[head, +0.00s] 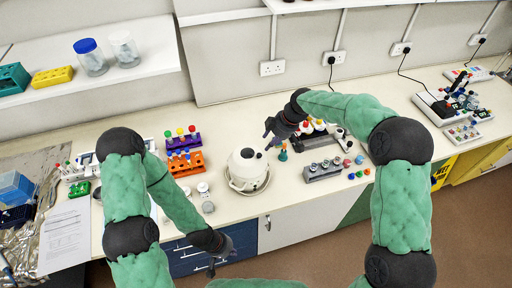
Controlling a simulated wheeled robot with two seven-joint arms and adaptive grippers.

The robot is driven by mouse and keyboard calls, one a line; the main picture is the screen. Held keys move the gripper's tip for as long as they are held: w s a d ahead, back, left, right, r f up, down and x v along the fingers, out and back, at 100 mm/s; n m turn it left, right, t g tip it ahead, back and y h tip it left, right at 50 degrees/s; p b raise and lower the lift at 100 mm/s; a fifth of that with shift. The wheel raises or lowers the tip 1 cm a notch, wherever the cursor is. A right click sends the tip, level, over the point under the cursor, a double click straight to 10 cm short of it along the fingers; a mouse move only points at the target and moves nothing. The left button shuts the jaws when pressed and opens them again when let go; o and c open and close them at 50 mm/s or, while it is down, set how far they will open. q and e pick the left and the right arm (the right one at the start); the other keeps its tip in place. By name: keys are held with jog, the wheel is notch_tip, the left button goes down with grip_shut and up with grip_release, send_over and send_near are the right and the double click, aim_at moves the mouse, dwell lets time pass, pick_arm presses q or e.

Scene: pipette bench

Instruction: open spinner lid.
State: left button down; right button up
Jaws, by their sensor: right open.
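The spinner (241,171) is a white, round, squat device on the bench in the middle of the head view. Its domed lid (243,157) appears to be down, with a small dark spot on top. My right gripper (268,143) is open beside the upper right of the lid; whether it touches the lid is hard to tell. My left gripper (213,267) hangs low in front of the bench's front edge, well below the spinner, and its finger opening is too small to tell.
Orange (187,170) and purple (182,145) tube racks stand left of the spinner. A grey rack (322,173) with several vials stands to its right. Small white pots (203,187) sit between the orange rack and the spinner. A shelf (130,55) overhangs the back left.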

aim_at(260, 155)
jog(key=p+x, duration=0.1)
jog(key=x, duration=0.9)
jog(key=shift+d+p, duration=0.1)
jog(key=shift+p, duration=0.2)
grip_shut()
